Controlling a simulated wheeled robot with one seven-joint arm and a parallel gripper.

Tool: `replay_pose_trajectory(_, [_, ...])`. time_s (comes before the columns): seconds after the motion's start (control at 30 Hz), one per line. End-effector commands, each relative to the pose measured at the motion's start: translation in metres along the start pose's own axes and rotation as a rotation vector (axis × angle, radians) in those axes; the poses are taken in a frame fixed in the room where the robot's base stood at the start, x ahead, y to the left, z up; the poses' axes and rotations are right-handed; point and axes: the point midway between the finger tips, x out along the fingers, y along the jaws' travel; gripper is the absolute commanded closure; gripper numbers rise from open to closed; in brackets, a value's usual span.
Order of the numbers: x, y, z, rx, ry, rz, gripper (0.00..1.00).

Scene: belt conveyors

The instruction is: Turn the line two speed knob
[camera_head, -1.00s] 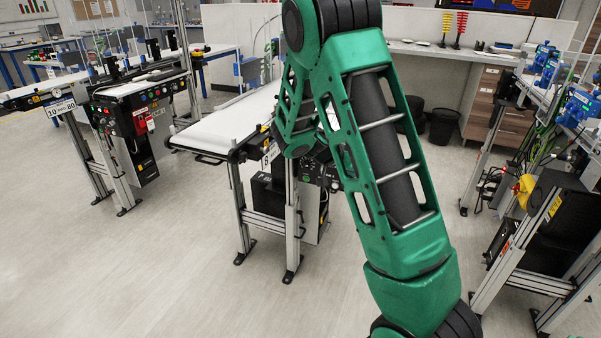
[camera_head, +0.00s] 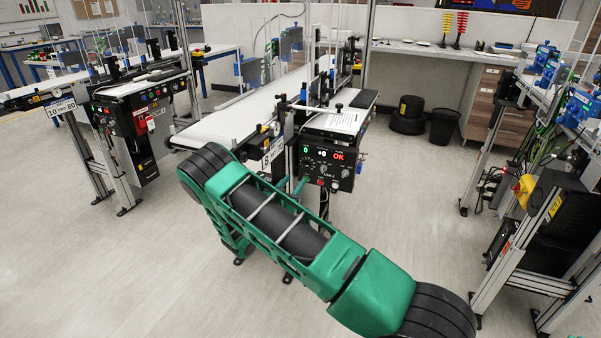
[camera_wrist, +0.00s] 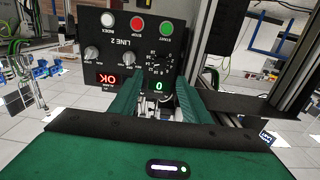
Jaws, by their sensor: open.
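The black LINE 2 control panel (camera_head: 328,185) is on the front of the middle conveyor. In the wrist view the panel (camera_wrist: 110,40) appears upside down, with lit "OK" and "0" displays. A dial with a scale around it (camera_wrist: 163,57) sits beside the "0" display; its label is too small to read, so I cannot confirm that it is the speed knob. Two grey knobs (camera_wrist: 92,53) are on the panel's left in that view. My gripper (camera_wrist: 168,97) is open, its green fingers apart before the panel's "0" side. In the head view my arm mostly hides it.
White, red and green buttons (camera_wrist: 137,22) line the panel's edge close to the knobs. The middle conveyor's white belt (camera_head: 225,125) runs behind. The floor in front is clear.

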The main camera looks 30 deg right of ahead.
Motion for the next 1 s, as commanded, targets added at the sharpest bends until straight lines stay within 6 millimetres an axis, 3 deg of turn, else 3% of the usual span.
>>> replay_pose_trajectory(0.17, [0.014, -0.001, 0.001, 0.002, 0.005, -0.003, 0.57])
replay_pose_trajectory(0.63, [0.090, -0.001, 0.000, 0.002, 0.004, -0.003, 0.57])
replay_pose_trajectory(1.0, [0.107, -0.001, 0.001, 0.000, 0.003, -0.004, 0.57])
